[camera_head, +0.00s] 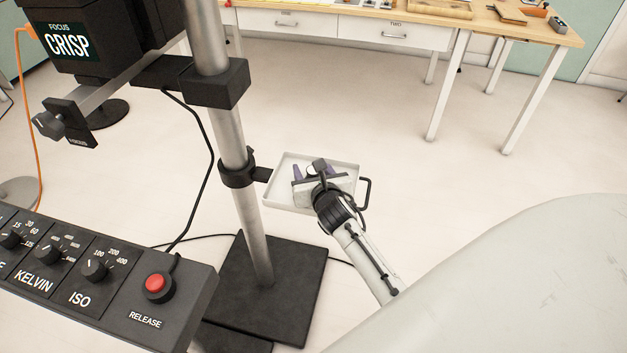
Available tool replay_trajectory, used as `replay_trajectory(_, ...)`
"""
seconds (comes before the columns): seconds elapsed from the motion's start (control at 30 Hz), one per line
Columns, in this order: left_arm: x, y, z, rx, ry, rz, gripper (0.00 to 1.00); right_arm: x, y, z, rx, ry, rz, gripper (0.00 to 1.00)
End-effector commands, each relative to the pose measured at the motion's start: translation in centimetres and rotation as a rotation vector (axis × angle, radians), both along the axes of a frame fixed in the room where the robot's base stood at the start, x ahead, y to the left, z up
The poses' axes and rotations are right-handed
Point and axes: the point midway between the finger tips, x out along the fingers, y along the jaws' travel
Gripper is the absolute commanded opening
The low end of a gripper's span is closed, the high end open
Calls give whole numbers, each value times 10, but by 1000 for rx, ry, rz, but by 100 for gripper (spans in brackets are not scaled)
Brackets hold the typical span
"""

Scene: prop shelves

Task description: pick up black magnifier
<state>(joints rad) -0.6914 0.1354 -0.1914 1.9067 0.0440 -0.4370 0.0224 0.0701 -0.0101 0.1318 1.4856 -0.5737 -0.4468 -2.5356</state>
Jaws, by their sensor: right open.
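My right gripper (316,171) is over the white tray, reached by my arm from the lower right. Its two dark fingers are apart, so it is open. A small round pale shape with a dark rim, perhaps the black magnifier (311,169), shows between the fingers. My gripper and wrist hide most of it, and I cannot tell whether the fingers touch it. The white tray (283,166) is clamped to the metal pole and has a black handle on its right side. My left gripper is not in view.
A metal pole (255,235) on a black base (285,295) stands left of the tray. A camera-like box (95,45) and a control panel (120,285) with a red button are at left. A wooden table (480,22) stands behind. The floor right of the tray is clear.

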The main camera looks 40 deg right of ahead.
Motion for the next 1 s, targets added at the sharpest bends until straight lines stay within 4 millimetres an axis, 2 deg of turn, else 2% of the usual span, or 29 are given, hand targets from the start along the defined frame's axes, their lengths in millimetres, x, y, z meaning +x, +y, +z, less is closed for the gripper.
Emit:
replay_trajectory(0.1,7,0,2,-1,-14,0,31,7,-2,-3,1,0,1,48)
replay_trajectory(0.3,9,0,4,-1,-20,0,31,7,-2,-3,0,0,1,48)
replay_trajectory(0.37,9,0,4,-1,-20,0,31,7,-2,-3,0,0,1,39)
replay_trajectory(0.57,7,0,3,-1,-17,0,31,6,-2,-3,0,0,0,6)
replay_trajectory(0.6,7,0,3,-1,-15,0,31,6,-2,-4,0,1,0,3)
replay_trajectory(0.87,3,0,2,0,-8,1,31,6,-3,-1,0,1,0,3)
replay_trajectory(1.0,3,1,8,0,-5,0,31,7,-3,19,-3,-2,1,3)
